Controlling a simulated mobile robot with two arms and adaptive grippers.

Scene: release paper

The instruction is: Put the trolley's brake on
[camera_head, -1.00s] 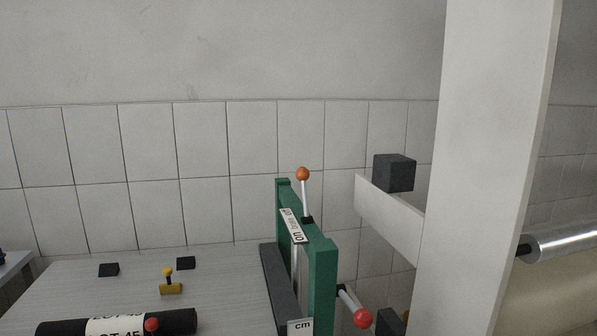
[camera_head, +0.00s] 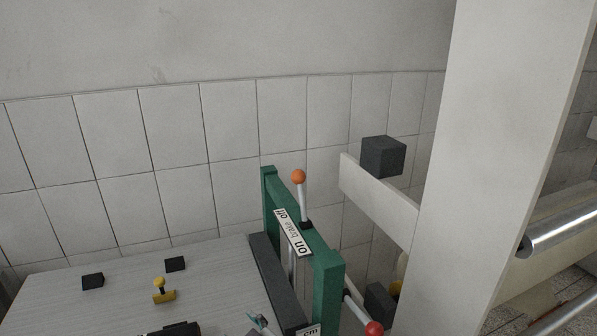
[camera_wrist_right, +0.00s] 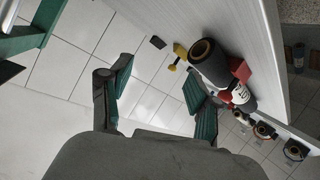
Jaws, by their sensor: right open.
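The brake lever (camera_head: 303,200), with an orange ball knob (camera_head: 299,177), stands on top of a green frame (camera_head: 327,285). It leans slightly toward the far end. A white label (camera_head: 292,232) beside it reads "off" at the far end, "brake" in the middle and "on" at the near end. No gripper touches the lever. My right gripper (camera_wrist_right: 160,75) is open and empty in the right wrist view, with a green frame part (camera_wrist_right: 48,22) at that view's upper left. My left gripper is not in view.
A second lever with a red knob (camera_head: 374,328) sticks out from the frame's near right side. A pale beam (camera_head: 378,203) with a dark block (camera_head: 383,156) and a wide pale column (camera_head: 490,150) stand right. A grey table (camera_head: 215,275) holds a yellow-handled item (camera_head: 163,293).

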